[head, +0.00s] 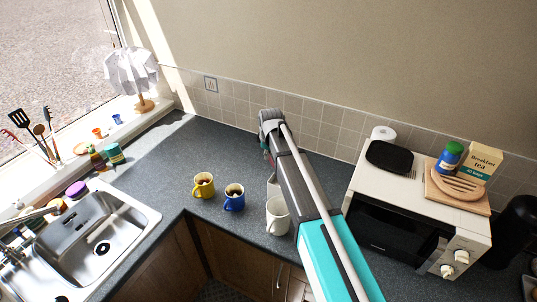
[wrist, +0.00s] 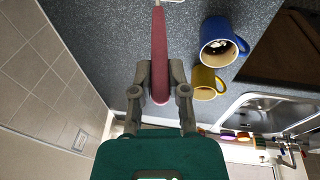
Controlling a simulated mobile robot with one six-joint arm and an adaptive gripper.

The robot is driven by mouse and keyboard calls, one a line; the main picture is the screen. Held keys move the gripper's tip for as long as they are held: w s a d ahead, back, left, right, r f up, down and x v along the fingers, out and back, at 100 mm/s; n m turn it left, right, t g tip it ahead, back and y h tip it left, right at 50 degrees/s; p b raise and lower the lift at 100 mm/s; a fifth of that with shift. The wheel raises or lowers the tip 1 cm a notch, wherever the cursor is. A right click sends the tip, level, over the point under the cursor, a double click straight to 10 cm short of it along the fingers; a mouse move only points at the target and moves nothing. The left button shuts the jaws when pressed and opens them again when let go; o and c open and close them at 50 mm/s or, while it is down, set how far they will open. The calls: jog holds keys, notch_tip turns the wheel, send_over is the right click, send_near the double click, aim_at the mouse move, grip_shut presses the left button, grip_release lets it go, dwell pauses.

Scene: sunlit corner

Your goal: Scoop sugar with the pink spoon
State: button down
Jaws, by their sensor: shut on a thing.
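The pink spoon (wrist: 159,40) is held between the fingers of my gripper (wrist: 159,82) in the wrist view. Its long handle runs up to the top edge of that view, where its far end is cut off. My gripper is shut on the handle, above the dark counter. In the head view my arm hides most of the gripper and spoon. A white mug (head: 277,216) stands beside my arm, partly covered by it. Another white thing (head: 272,186) behind it is mostly hidden. I cannot make out any sugar.
The sink (head: 98,237) is at the left. A microwave (head: 392,232) stands at the right. The counter (head: 165,150) behind the mugs is clear.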

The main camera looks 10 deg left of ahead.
jog(key=shift+w+p+v, duration=0.2)
jog(key=shift+p+v, duration=0.8)
jog(key=shift+v, duration=0.1)
jog(key=shift+w+p+v, duration=0.2)
jog(key=shift+p+v, duration=0.8)
jog(key=shift+v, duration=0.05)
jog(key=shift+a, duration=0.15)
jog(key=shift+s, duration=0.15)
